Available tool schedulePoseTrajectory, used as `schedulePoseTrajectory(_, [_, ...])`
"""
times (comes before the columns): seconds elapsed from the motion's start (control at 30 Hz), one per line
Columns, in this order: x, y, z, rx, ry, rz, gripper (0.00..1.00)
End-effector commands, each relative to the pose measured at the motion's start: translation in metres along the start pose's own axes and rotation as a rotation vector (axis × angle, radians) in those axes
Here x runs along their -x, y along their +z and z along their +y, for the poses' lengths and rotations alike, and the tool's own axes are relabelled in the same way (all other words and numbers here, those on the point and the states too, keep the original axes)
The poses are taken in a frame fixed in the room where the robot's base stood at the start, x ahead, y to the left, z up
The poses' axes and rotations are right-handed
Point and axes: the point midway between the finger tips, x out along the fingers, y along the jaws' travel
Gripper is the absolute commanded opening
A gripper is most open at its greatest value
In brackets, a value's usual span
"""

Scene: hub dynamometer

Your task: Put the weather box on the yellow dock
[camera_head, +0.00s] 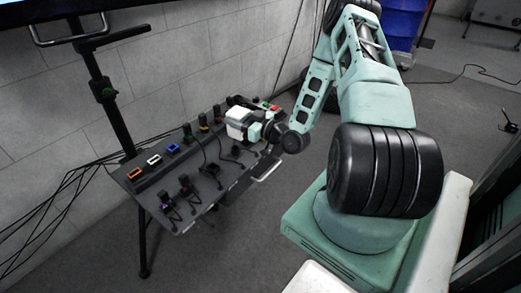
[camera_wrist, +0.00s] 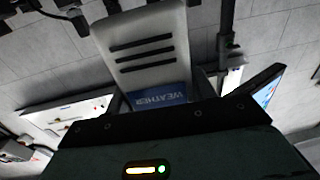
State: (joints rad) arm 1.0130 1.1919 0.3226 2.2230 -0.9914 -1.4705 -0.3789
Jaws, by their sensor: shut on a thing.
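The weather box is a white box with dark slots and a blue WEATHER label, large in the wrist view (camera_wrist: 146,52). In the head view the white box (camera_head: 239,121) is above the right part of the dark table. My gripper (camera_head: 251,129) is shut on it; the fingertips are largely hidden. Coloured frames line the table's back edge: orange (camera_head: 134,173), white (camera_head: 154,160) and blue (camera_head: 173,149). I cannot clearly tell a yellow dock from the orange frame, and the spots behind the box are partly hidden.
The dark table (camera_head: 160,189) carries several small black devices with cables, such as one with purple (camera_head: 166,201). A red and green item (camera_head: 268,106) is at its far end. A stand pole (camera_head: 110,105) rises behind the left end. Loose cables lie by the wall.

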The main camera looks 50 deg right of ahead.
Motion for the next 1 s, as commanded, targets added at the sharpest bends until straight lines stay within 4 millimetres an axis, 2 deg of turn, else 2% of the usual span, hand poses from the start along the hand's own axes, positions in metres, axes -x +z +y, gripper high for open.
schedulePoseTrajectory(0.03, [-0.002, 0.016, 0.014, 0.013, -0.002, 0.001, 0.23])
schedulePoseTrajectory(0.13, [-0.005, 0.019, 0.038, 0.014, -0.001, -0.007, 0.23])
schedulePoseTrajectory(0.33, [-0.007, 0.017, 0.083, 0.015, 0.016, -0.02, 0.23])
schedulePoseTrajectory(0.5, [-0.005, 0.006, 0.112, 0.009, 0.043, -0.023, 0.23])
schedulePoseTrajectory(0.63, [-0.003, -0.005, 0.125, 0.002, 0.062, -0.022, 0.23])
schedulePoseTrajectory(0.8, [-0.001, -0.014, 0.133, -0.005, 0.075, -0.021, 0.23])
schedulePoseTrajectory(0.87, [-0.001, -0.011, 0.134, -0.008, 0.077, -0.021, 0.23])
schedulePoseTrajectory(1.0, [0.0, 0.009, 0.134, -0.009, 0.078, -0.022, 0.23])
